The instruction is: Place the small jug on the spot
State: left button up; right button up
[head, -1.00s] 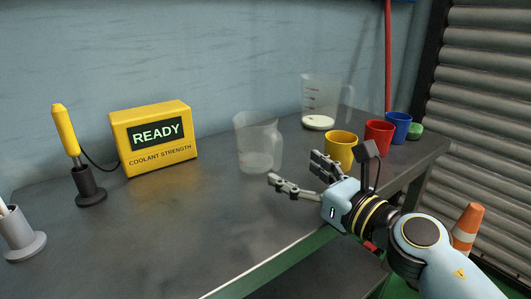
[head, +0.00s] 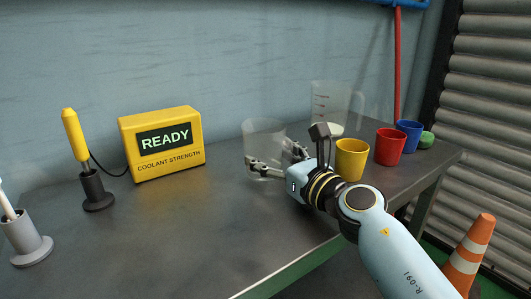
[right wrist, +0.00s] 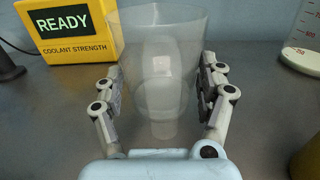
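The small jug (head: 264,135) is clear, empty-looking and upright on the grey tabletop, right of the yellow box. My right gripper (head: 278,158) is low at the jug, with one finger on each side of it. In the right wrist view the jug (right wrist: 158,45) stands between the two fingers, which look open; narrow gaps seem to remain, though contact is hard to judge. A larger clear jug (head: 325,100) with red marks and pale liquid stands behind to the right. I cannot make out a marked spot. My left gripper is not in view.
A yellow READY box (head: 160,165) and a yellow-handled probe in a dark stand (head: 95,190) are on the left, with a grey holder (head: 30,248). Yellow (head: 351,160), red (head: 389,147) and blue (head: 408,135) cups line the right. The front middle tabletop is clear.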

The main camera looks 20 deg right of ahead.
jog(key=shift+s+d, duration=0.15)
jog(key=shift+d, duration=0.05)
jog(key=c, duration=1)
jog(key=shift+r, duration=0.1)
jog(key=shift+c, duration=0.2)
